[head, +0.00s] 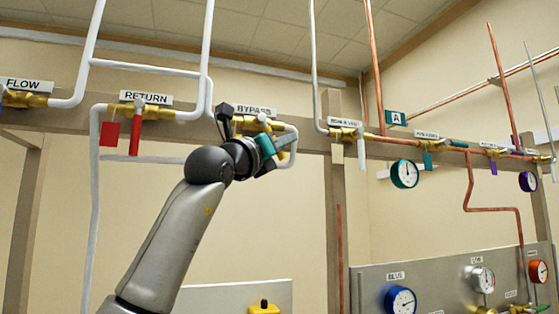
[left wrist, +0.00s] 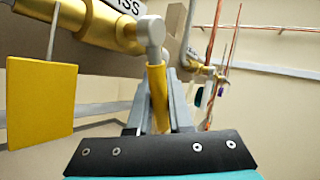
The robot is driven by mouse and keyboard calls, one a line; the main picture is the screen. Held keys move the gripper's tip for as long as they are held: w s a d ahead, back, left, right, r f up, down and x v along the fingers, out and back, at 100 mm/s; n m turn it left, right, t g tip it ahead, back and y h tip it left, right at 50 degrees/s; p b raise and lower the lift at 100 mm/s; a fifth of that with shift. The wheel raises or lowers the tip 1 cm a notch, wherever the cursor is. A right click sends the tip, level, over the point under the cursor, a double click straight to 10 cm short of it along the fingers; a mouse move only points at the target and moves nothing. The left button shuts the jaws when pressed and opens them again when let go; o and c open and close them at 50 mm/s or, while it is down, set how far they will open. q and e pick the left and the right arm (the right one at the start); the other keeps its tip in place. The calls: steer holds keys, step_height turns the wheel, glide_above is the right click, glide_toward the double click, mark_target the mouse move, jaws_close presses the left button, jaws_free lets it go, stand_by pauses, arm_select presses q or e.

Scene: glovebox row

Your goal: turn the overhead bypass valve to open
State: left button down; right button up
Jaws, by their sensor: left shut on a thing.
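The overhead bypass valve (head: 262,124) is a brass body on the white pipework under the BYPASS label (head: 254,110). In the left wrist view its brass body (left wrist: 85,22) fills the upper left. Its yellow lever (left wrist: 157,85) runs from a round grey hub (left wrist: 152,30) down between my fingers. My left gripper (left wrist: 156,115) is shut on this lever. In the head view my left gripper (head: 284,143) is raised to the valve, and my wrist hides most of the lever. A yellow tag (left wrist: 40,103) hangs beside the lever. My right gripper is out of view.
Left of the bypass, the RETURN valve has a red lever (head: 135,131) hanging down and a red tag (head: 110,133). A white pipe loop (head: 293,150) bends close around my gripper. A wooden beam (head: 70,121) runs behind. Gauges and copper pipes fill the right side.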

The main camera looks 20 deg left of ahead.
arm_select(q)
steer(key=shift+w+d+r+n+t+b, duration=0.1)
steer(key=shift+r+n+t+b, duration=0.15)
steer(key=shift+n+t+b, duration=0.3)
steer(key=shift+r+y, duration=0.1)
steer(key=shift+y, duration=0.3)
steer(key=c, duration=0.8)
jaws_free()
steer(key=shift+c, duration=0.2)
